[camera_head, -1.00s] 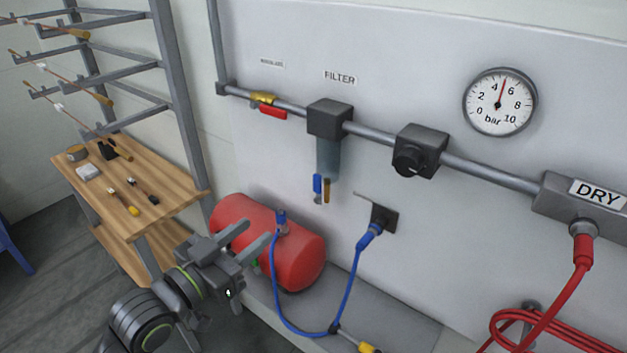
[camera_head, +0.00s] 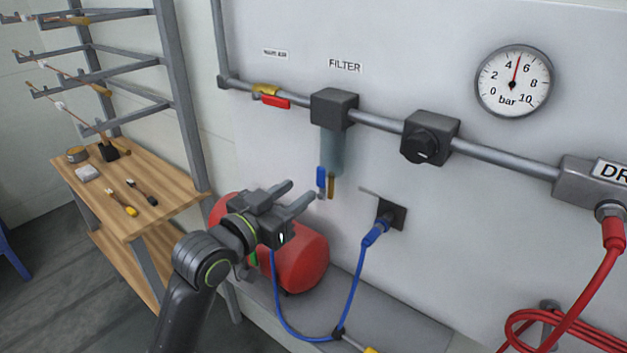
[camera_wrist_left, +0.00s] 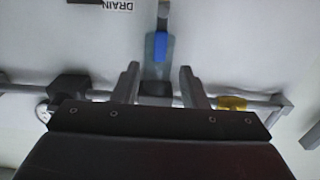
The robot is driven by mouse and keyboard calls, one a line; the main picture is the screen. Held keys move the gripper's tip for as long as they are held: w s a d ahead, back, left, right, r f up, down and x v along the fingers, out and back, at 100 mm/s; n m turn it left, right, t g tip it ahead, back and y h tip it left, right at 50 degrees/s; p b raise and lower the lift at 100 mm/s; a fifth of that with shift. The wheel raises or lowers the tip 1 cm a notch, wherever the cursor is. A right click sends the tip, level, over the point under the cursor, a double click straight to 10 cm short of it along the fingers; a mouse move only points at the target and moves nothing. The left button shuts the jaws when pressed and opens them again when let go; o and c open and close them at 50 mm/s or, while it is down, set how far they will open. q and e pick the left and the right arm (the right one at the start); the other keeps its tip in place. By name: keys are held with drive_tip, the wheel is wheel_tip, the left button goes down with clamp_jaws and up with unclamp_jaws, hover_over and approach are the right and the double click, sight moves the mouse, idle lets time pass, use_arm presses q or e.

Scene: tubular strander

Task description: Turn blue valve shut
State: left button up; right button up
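The blue valve (camera_head: 321,178) is a small blue handle at the bottom of the filter bowl (camera_head: 332,148), beside a small brass-coloured part. The handle hangs roughly upright. My left gripper (camera_head: 299,196) is open and empty, a little left of and below the valve, its two fingers pointing toward it. In the left wrist view the blue valve (camera_wrist_left: 161,47) shows beyond the gap between the open fingertips (camera_wrist_left: 160,72), apart from both. My right gripper is not in view.
A red tank (camera_head: 300,262) stands behind and below my left gripper. A blue hose (camera_head: 356,285) loops from a black wall socket (camera_head: 391,214). A red-handled valve (camera_head: 276,101) sits on the pipe above. A wooden shelf (camera_head: 175,192) with brushes is at left.

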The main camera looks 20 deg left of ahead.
sight(319, 176)
use_arm(q)
drive_tip(key=shift+p+x, duration=0.45)
drive_tip(key=shift+x, duration=2.7)
drive_tip(key=shift+c, duration=0.5)
clamp_jaws()
